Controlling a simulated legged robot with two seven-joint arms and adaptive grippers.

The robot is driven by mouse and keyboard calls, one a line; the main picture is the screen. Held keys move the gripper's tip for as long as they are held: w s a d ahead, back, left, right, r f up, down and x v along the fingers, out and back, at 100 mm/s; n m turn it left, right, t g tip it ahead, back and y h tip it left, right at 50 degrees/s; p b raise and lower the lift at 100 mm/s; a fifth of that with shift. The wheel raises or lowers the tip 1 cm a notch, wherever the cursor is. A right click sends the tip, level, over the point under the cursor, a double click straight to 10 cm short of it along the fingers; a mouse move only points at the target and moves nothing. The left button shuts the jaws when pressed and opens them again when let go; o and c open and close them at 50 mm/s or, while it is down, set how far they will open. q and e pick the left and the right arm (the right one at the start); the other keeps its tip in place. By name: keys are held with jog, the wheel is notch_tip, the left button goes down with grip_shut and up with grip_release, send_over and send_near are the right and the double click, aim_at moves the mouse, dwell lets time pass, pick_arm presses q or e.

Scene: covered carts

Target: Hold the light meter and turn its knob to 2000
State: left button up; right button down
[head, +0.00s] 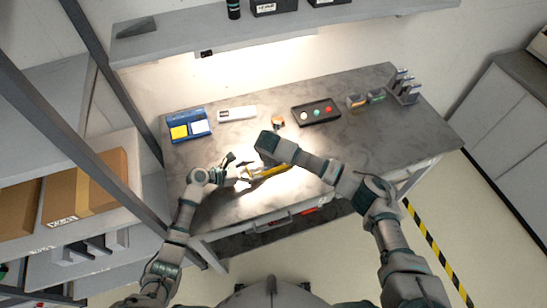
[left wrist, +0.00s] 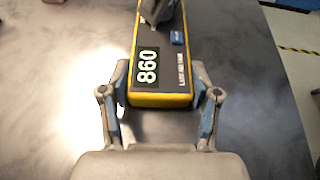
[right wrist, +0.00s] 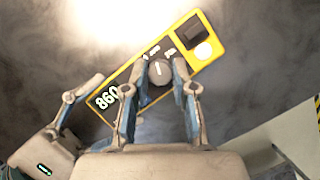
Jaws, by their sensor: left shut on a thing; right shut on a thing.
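The light meter (head: 274,170) is yellow and black and lies just above or on the bench; which one I cannot tell. Its display reads 860 in the left wrist view (left wrist: 148,66). My left gripper (left wrist: 160,84) is shut on the display end, one finger along each side. My right gripper (right wrist: 158,74) is shut on the grey round knob (right wrist: 159,71), a finger on either side. The knob's white mark points roughly up in the right wrist view, toward small white labels too small to read surely. A white sensor dome (right wrist: 203,51) shows at the far end.
Behind on the bench (head: 215,208) are a blue tray (head: 187,125) with yellow and white pads, a white box (head: 237,114), a black panel with coloured buttons (head: 316,112) and a grey rack (head: 404,87). The bench right of my arms is clear.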

pick_arm(q)
jog(key=shift+s+f, duration=0.1)
jog(key=shift+f, duration=0.05)
pick_arm(e)
jog(key=shift+w+d, duration=0.1)
jog(key=c, duration=0.9)
grip_release()
jog(key=v, duration=1.2)
jog(key=shift+f, duration=0.1)
pick_arm(q)
jog(key=o, duration=1.4)
